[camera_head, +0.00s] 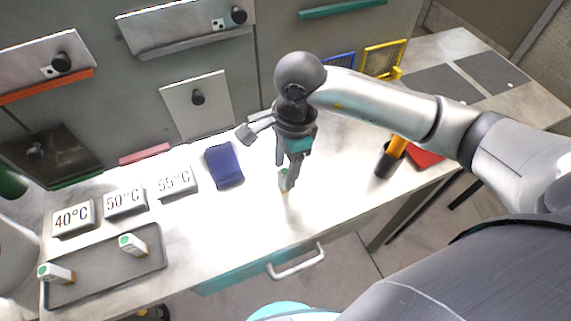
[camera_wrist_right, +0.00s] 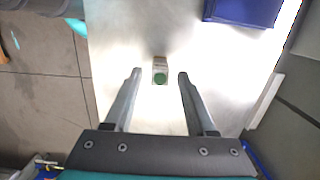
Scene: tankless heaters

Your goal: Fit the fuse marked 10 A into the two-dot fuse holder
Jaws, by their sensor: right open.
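My right gripper (camera_head: 287,183) is open, pointing down over the bright worktop. A small pale fuse with a green end (camera_head: 284,178) stands upright at its fingertips; its marking cannot be read. In the right wrist view the fuse (camera_wrist_right: 160,64) shows between the open fingers of the right gripper (camera_wrist_right: 159,75), with a gap on each side. Two more fuses with green ends, (camera_head: 56,273) and (camera_head: 133,245), lie in the grey tray at the left. My left gripper is not in view.
A dark blue block (camera_head: 223,165) lies left of my right gripper. Temperature blocks stand behind the tray (camera_head: 104,286). Wall panels with black knobs (camera_head: 197,97) rise behind the worktop. A dark cup (camera_head: 389,160) stands at the right. The worktop's front middle is clear.

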